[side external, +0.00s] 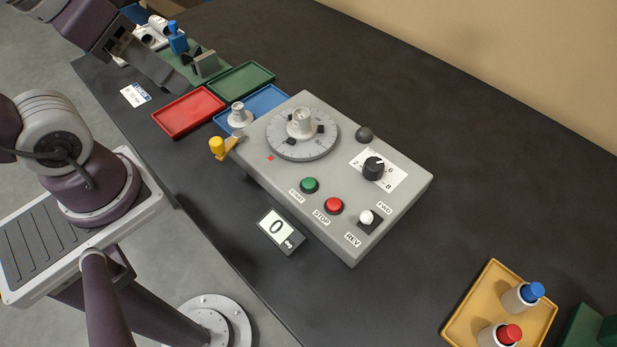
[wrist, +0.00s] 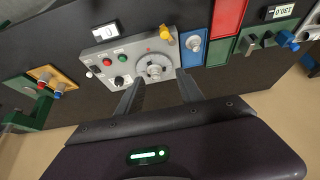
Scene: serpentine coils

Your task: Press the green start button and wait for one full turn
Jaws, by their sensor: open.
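The green start button (side external: 310,185) sits on the sloped grey control box (side external: 262,152), beside the red stop button (side external: 334,205). It also shows in the wrist view (wrist: 122,58). A round graduated turntable (side external: 290,150) is on the box, with a pale hub and dark blocks on it. The small display (side external: 281,229) in front of the box reads 0 deg. My gripper (side external: 165,77) is at the upper left, well away from the button. In the wrist view my open, empty fingers (wrist: 160,77) point toward the box, nearest the turntable.
A black selector knob (side external: 374,167) and a white FWD/REV toggle (side external: 367,217) are on the box. A yellow-tipped lever (side external: 217,146) projects from its left side. Red (side external: 188,112), green and blue trays lie behind left. A yellow tray (side external: 462,327) holds two capped cylinders. The table's right rear is clear.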

